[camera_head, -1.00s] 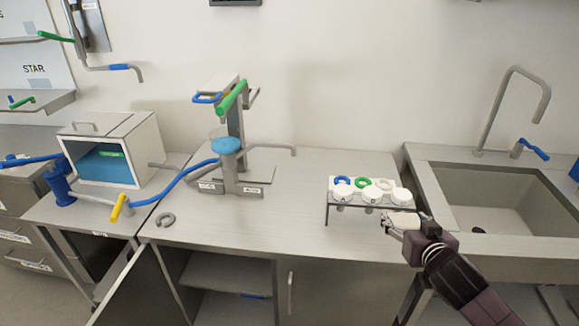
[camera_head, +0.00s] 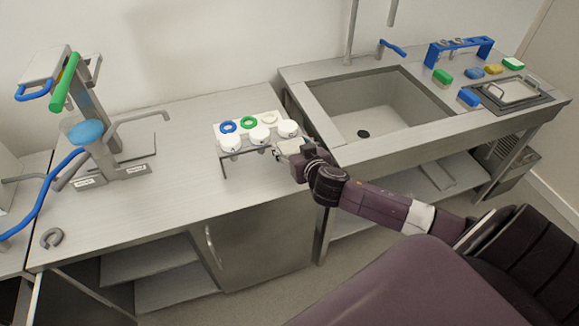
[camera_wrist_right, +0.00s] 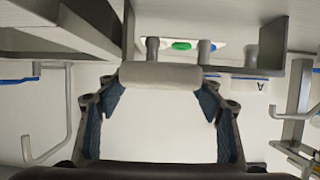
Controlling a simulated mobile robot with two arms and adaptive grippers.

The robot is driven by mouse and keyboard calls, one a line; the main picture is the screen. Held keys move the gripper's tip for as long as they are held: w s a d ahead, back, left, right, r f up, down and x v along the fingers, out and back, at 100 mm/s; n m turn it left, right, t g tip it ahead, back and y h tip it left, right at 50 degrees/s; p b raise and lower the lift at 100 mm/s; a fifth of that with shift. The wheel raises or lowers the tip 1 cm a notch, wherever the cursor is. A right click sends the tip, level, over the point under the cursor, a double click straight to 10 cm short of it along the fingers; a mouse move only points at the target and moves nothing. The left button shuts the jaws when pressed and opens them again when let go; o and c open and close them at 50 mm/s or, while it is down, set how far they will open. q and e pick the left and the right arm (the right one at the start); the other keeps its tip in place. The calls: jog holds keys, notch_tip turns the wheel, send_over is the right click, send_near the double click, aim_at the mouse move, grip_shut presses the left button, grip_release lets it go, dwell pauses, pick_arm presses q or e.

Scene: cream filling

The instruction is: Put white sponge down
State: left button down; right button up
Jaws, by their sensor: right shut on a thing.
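A pale, block-like thing that I take for the white sponge (camera_wrist_right: 160,75) sits between the blue-padded fingers of my right gripper (camera_wrist_right: 161,98) in the wrist view. In the head view my right gripper (camera_head: 288,147) is at the front right of a small rack (camera_head: 233,155), low over the bench's right part. The gripper is shut on the sponge, which the fingers partly hide in the head view. I cannot tell whether the sponge touches the rack or bench. My left gripper is not in view.
The rack carries white round pieces and blue (camera_head: 228,127), green (camera_head: 248,122) and white rings. A sink (camera_head: 370,105) lies to the right.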

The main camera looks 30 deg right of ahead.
notch_tip(320, 180, down, 10)
jog(key=shift+s+f, duration=0.1)
dwell(0.4)
jog(key=o, duration=1)
jog(key=shift+b, duration=0.3)
jog(key=b+v, duration=0.1)
jog(key=v, duration=1.1)
